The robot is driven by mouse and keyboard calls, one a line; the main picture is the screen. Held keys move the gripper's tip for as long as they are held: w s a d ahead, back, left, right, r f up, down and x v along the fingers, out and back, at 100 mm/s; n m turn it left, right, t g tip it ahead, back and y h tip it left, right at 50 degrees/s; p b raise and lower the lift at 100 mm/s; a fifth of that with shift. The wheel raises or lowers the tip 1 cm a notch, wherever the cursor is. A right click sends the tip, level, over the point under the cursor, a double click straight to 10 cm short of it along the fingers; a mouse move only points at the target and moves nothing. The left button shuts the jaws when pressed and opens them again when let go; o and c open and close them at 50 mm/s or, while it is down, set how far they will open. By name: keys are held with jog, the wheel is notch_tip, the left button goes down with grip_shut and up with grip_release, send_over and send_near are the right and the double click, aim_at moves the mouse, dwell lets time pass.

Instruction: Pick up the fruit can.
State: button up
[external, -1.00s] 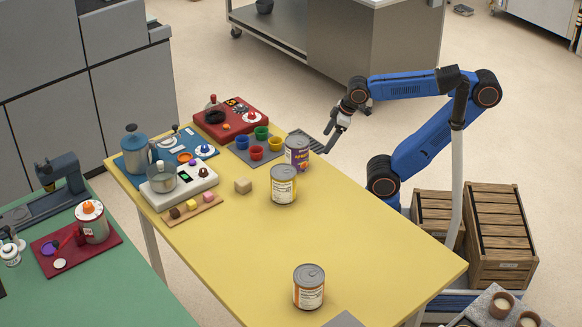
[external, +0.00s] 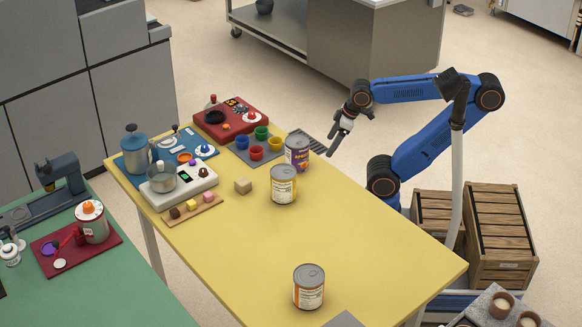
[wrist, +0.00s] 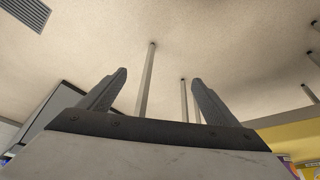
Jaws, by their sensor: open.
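Three cans stand upright on the yellow table; I cannot read which one is the fruit can. One with a purple label (external: 297,153) is at the table's far right edge. One with a white and yellow label (external: 284,187) is just in front of it. One with an orange and white label (external: 309,288) is at the near end. My gripper (external: 342,140) is open and empty, off the table's right edge, to the right of the purple can and apart from it. In the wrist view its two fingers (wrist: 159,78) are spread with nothing between them.
The yellow table (external: 245,250) is clear between the middle and near cans. Wooden crates (external: 497,240) stand on the floor at right.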

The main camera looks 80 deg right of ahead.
jog(key=shift+o, duration=0.3)
notch_tip(320, 180, up, 35)
jog(key=w+a+r+n+g, duration=0.1)
jog(key=w+a+r+n, duration=0.2)
jog(key=w+a+n, duration=0.4)
jog(key=n+g, duration=0.4)
jog(key=n, duration=1.1)
send_over(281, 171)
notch_tip(281, 171, down, 4)
notch_tip(281, 171, down, 16)
jog(key=shift+s+f, duration=0.2)
jog(key=shift+f, duration=1.2)
jog(key=shift+s+f, duration=0.15)
jog(key=shift+f, duration=1.25)
